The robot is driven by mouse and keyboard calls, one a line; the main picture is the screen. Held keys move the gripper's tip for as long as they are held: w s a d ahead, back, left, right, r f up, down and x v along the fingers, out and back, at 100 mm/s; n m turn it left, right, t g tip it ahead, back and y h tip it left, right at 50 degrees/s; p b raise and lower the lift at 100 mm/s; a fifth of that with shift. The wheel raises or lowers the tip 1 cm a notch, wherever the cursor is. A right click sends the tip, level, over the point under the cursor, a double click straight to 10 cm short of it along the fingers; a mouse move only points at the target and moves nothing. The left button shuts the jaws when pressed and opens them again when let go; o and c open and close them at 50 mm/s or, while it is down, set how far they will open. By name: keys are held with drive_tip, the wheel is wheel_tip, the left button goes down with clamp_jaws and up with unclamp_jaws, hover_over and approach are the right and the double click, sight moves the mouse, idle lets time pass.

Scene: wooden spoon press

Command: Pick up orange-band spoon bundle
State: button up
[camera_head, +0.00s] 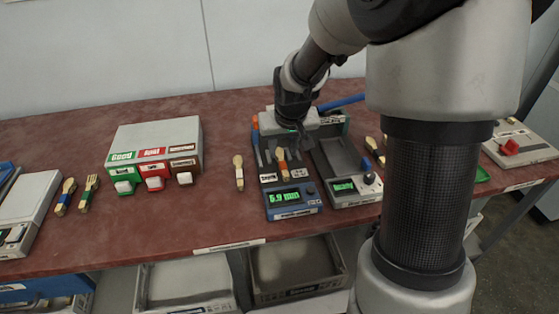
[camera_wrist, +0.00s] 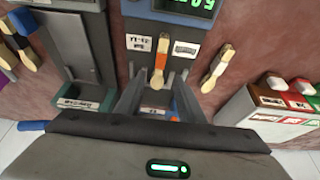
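The orange-band spoon bundle (camera_head: 283,165) lies in the middle of the gauge device with the green "5.9 mm" display (camera_head: 291,198). In the wrist view the bundle (camera_wrist: 159,66) shows its pale spoon head and orange band in the centre, beyond my gripper. My gripper (camera_head: 292,140) hangs over the back of this device. In the wrist view its two fingers (camera_wrist: 156,92) stand apart, with the bundle's near end about between them. Nothing is visibly clamped. The height gap between fingertips and bundle is hard to tell.
A pale spoon (camera_head: 239,172) lies just left of the device. A grey tray unit (camera_head: 345,160) stands right of it, with blue-banded spoons (camera_head: 372,148) beyond. A sorting box with green, red and brown labels (camera_head: 152,150) stands left. Bare red tabletop (camera_head: 225,210) lies between.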

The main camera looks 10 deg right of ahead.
sight(282, 160)
drive_tip(key=b+x, duration=0.1)
drive_tip(key=x, duration=0.4)
drive_tip(key=shift+d+f, duration=0.1)
drive_tip(key=shift+f, duration=0.05)
clamp_jaws()
